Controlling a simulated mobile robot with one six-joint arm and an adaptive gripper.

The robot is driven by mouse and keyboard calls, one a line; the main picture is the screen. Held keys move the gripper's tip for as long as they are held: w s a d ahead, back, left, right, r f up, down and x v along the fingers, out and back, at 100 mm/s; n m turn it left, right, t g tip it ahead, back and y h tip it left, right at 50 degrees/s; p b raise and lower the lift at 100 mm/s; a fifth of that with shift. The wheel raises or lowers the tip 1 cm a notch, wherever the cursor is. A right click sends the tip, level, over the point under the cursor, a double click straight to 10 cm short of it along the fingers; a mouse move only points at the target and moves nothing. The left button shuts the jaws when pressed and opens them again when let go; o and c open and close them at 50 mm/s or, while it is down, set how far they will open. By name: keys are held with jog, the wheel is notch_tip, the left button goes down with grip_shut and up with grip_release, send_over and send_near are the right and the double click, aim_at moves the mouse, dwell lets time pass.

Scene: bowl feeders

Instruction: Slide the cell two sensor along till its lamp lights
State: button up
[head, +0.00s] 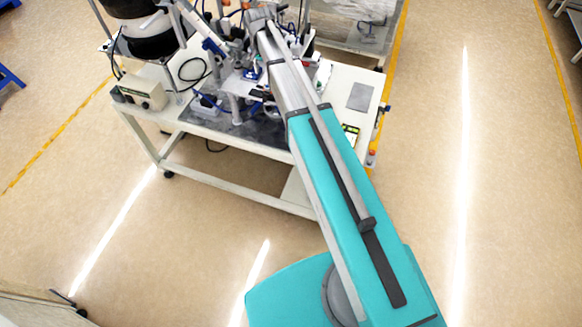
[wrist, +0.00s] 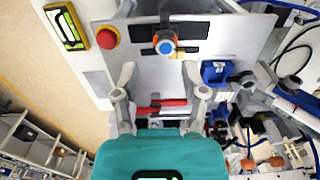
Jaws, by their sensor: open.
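In the wrist view my gripper (wrist: 159,72) is open, its two fingers spread over a grey plate (wrist: 220,36) with nothing between the tips. No lit lamp can be made out. A red bar-like part (wrist: 162,103) lies lower, between the fingers. In the head view my arm reaches over the white bench (head: 343,78), and the gripper's fingers cannot be made out among the fixtures.
A blue block (wrist: 215,72) and cables crowd the right. In the head view a black bowl feeder (head: 150,40) and a controller box (head: 143,94) stand at the bench's left.

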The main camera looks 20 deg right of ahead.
jog(key=s+d+f+n+b, duration=0.2)
jog(key=s+f+n+b, duration=0.5)
jog(key=s+f+b, duration=1.8)
jog(key=shift+s+d+f+b, duration=0.15)
jog(key=shift+s+f+b, duration=0.2)
jog(key=shift+f+b, duration=0.65)
dwell(0.3)
jog(key=shift+r, duration=0.15)
notch_tip(320, 180, up, 28)
jog(key=m+p, duration=0.7)
jog(key=p, duration=2.1)
send_over(265, 97)
jog(key=shift+f, duration=0.2)
jog(key=shift+f+b, duration=0.15)
jog(key=shift+b, duration=0.3)
notch_tip(265, 97, down, 14)
jog(key=b, duration=1.3)
jog(key=shift+r, duration=0.25)
